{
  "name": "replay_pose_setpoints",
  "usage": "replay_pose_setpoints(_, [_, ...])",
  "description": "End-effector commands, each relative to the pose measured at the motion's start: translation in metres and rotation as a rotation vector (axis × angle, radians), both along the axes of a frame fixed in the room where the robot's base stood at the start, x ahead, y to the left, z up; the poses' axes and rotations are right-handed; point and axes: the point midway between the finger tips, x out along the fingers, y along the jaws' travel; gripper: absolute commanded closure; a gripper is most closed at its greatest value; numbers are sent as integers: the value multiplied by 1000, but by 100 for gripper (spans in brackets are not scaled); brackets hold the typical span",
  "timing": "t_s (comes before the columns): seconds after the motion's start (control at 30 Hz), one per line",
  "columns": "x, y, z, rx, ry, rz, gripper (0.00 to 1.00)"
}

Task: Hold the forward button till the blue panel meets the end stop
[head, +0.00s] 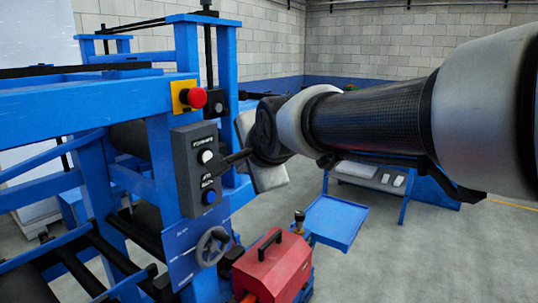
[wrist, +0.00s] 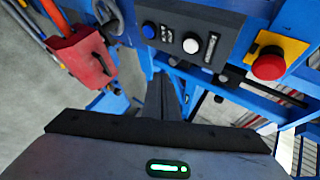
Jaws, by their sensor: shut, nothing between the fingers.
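A dark control box (head: 196,168) is mounted on the blue machine's post. It has a white button (head: 206,157) with a small label above it and a blue button (head: 209,197) below. The labels are too small to read surely. In the wrist view the white button (wrist: 190,45) sits right of the blue button (wrist: 148,30). My gripper (head: 224,161) is shut and empty, its tip just right of the white button. In the wrist view my gripper (wrist: 163,82) lies below the box, apart from both buttons in the picture. I cannot make out a blue panel or end stop.
A red emergency stop (head: 197,97) on a yellow plate sits above the box. A handwheel (head: 212,246) and a red toolbox (head: 272,268) are below it. A blue tray (head: 335,222) stands to the right. Open grey floor lies beyond.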

Motion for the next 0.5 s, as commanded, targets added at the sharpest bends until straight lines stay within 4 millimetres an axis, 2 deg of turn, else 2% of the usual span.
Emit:
replay_pose_setpoints(0.23, [18, 32, -2, -1, 1, 3, 100])
replay_pose_setpoints(0.5, [31, 53, -2, -1, 1, 1, 100])
